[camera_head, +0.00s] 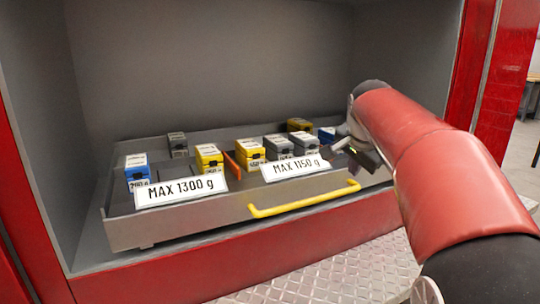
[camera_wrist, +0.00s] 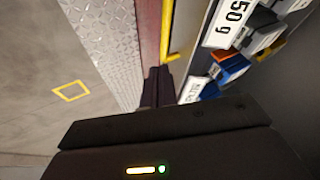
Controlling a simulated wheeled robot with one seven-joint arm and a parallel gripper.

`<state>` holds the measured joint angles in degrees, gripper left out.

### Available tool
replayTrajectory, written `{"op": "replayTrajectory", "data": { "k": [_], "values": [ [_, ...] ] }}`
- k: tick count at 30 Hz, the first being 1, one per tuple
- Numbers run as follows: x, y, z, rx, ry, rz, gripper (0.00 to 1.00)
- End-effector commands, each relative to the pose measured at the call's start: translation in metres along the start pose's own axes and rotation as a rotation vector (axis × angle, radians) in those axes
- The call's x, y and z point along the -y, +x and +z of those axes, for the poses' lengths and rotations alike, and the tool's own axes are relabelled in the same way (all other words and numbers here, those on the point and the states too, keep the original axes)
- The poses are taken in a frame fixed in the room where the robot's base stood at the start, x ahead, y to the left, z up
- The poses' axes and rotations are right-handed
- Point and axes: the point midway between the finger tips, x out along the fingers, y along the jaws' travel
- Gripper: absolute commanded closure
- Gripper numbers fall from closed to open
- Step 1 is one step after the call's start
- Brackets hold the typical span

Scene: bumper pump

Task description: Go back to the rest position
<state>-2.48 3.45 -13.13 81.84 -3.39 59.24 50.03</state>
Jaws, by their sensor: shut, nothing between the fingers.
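My gripper (camera_head: 352,150) is at the end of my red arm, over the right end of the grey tray (camera_head: 190,222) in the head view. In the wrist view, its dark fingers (camera_wrist: 156,78) are together with nothing between them. The gripper is beside and above the tray's front right part. I cannot tell from these views whether it touches the tray. My arm hides the tray's right end.
The tray holds a blue box (camera_head: 137,168), a yellow box (camera_head: 209,158) and several others, with an orange divider (camera_head: 231,166). Signs read "MAX 1300 g" (camera_head: 181,190) and "MAX 1150 g" (camera_head: 295,168). A yellow handle (camera_head: 304,199) sticks out in front. Metal floor (camera_head: 330,270) is clear.

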Motion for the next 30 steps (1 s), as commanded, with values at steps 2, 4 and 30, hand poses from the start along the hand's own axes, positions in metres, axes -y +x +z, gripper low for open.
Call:
{"op": "replayTrajectory", "data": {
  "k": [2, 4, 30],
  "values": [
    [-0.02, -0.015, 0.023, 0.031, -0.082, -0.014, 1.0],
    [-0.043, -0.027, 0.052, 0.064, -0.189, -0.029, 1.0],
    [-0.232, -0.039, 0.269, 0.184, -0.99, -0.1, 1.0]
  ]
}}
